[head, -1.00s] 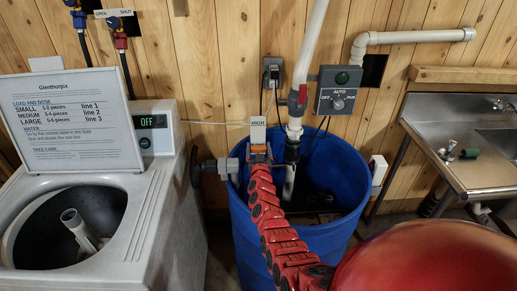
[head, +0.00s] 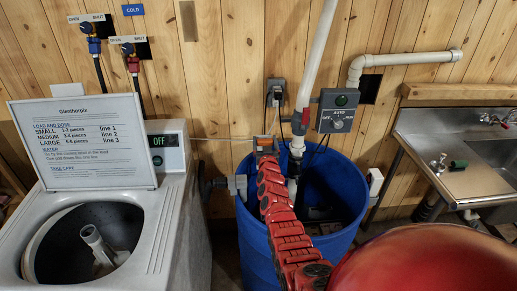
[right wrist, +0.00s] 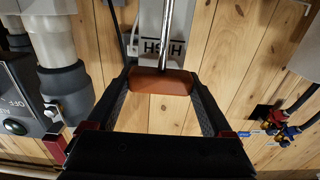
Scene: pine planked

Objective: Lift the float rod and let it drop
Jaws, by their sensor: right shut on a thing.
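In the right wrist view, my right gripper (right wrist: 160,84) is shut on an orange-brown grip (right wrist: 150,82). The shiny metal float rod (right wrist: 169,32) runs from this grip toward the picture's top edge, in front of a plate marked HIGH, which appears upside down. In the head view, my right gripper (head: 266,147) is at the back left rim of the blue drum (head: 259,240), at the end of my red arm. The arm hides the rod there. My left gripper is not in view.
A control box (head: 337,110) and white pipe (head: 316,55) stand just right of the gripper. A washer (head: 180,235) with a sign (head: 85,145) is left, and a steel sink (head: 470,178) is right. Valves (head: 94,46) hang upper left.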

